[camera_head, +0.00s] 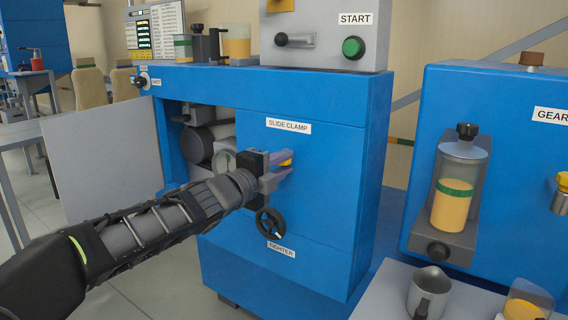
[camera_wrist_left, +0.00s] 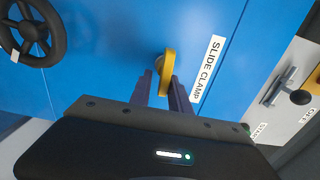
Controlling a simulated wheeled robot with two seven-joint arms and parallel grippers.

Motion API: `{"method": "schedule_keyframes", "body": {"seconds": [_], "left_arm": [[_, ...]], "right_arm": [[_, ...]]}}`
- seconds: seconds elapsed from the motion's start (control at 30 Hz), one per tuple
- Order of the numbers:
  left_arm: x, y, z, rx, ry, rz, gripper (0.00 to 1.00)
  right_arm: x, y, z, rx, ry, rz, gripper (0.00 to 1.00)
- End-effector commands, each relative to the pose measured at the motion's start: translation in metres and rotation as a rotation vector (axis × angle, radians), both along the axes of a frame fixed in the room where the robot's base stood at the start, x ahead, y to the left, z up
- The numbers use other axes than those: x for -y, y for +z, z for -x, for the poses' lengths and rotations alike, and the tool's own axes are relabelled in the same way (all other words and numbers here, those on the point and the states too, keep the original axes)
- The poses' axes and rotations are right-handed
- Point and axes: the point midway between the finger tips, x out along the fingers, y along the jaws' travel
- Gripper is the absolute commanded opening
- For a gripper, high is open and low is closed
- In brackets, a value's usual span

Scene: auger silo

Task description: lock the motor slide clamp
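The slide clamp is a yellow handle (camera_head: 287,162) on the blue machine front, below the SLIDE CLAMP label (camera_head: 289,125). My left gripper (camera_head: 284,168) is at the handle, with its two fingers apart on either side of it. In the left wrist view, the yellow handle (camera_wrist_left: 168,72) stands between the fingertips of the left gripper (camera_wrist_left: 162,84). The handle is close to one finger, and a small gap shows on the other side; I cannot tell if they touch. The fingers partly hide the handle in the head view. My right gripper is out of view.
A black tighter handwheel (camera_head: 270,223) sits just below the gripper. An open grey door (camera_head: 105,165) and a motor recess (camera_head: 205,140) lie to the left. The START panel (camera_head: 330,35) is above, and the gear unit (camera_head: 500,95) is at right.

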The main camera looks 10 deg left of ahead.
Motion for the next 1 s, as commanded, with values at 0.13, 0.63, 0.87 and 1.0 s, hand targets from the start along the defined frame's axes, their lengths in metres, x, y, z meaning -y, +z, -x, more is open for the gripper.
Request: {"method": "schedule_keyframes", "body": {"seconds": [0.13, 0.63, 0.87, 1.0], "left_arm": [[-0.001, 0.001, 0.000, 0.001, 0.002, 0.001, 0.33], [-0.010, 0.004, 0.025, 0.004, 0.001, 0.003, 0.33], [-0.024, 0.005, 0.060, 0.003, 0.001, 0.002, 0.33], [-0.029, 0.002, 0.071, 0.002, 0.002, 0.002, 0.33]], "right_arm": [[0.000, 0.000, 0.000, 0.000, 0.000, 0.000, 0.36], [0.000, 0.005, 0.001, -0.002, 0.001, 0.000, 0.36], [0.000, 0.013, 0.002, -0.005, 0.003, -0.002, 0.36], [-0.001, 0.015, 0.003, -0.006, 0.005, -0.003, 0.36]]}}
